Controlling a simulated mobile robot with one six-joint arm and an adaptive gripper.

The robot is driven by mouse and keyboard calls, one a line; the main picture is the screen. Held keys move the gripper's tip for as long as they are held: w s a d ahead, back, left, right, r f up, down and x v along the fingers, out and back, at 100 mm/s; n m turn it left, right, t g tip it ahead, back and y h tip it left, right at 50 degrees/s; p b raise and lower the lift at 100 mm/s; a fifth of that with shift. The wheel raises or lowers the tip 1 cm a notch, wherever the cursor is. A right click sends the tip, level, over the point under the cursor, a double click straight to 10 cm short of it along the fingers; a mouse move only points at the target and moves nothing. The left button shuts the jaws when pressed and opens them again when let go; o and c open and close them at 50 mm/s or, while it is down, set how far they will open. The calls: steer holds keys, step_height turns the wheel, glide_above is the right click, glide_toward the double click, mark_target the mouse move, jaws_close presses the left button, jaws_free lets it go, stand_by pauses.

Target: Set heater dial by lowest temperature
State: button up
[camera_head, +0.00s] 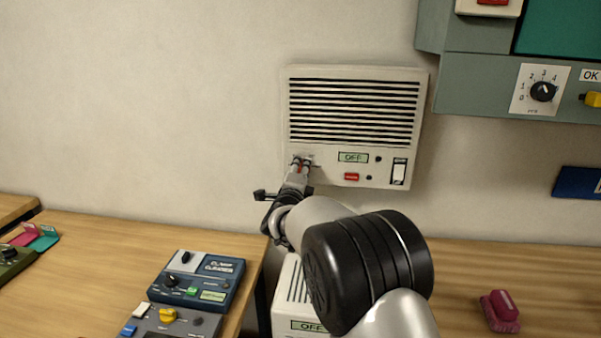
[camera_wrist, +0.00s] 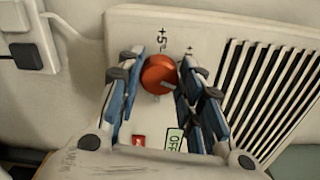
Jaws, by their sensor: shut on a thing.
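A white wall heater (camera_head: 355,110) with black louvres hangs on the wall. Its small green display (camera_head: 353,157) reads OFF. My gripper (camera_head: 300,164) reaches up to its lower left corner. In the wrist view an orange-red round dial (camera_wrist: 158,74) sits between the two fingers of my gripper (camera_wrist: 162,68), which is shut on it. A "+5" mark shows beside the dial; other marks are partly hidden by the fingers. The OFF display (camera_wrist: 174,140) also shows there. No temperature reading is legible.
A red button (camera_head: 351,177) and a white rocker switch (camera_head: 398,172) are on the heater's lower panel. A second white unit with an OFF display (camera_head: 308,326) stands below. A blue device (camera_head: 225,266) lies on the left table. A grey-green cabinet (camera_head: 470,85) hangs at upper right.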

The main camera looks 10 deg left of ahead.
steer(key=shift+m, duration=0.6)
steer(key=o, duration=1.1)
steer(key=shift+c, duration=0.2)
steer(key=shift+s, duration=0.1)
steer(key=s, duration=1.1)
steer(key=shift+s+a, duration=0.15)
steer(key=shift+s, duration=0.25)
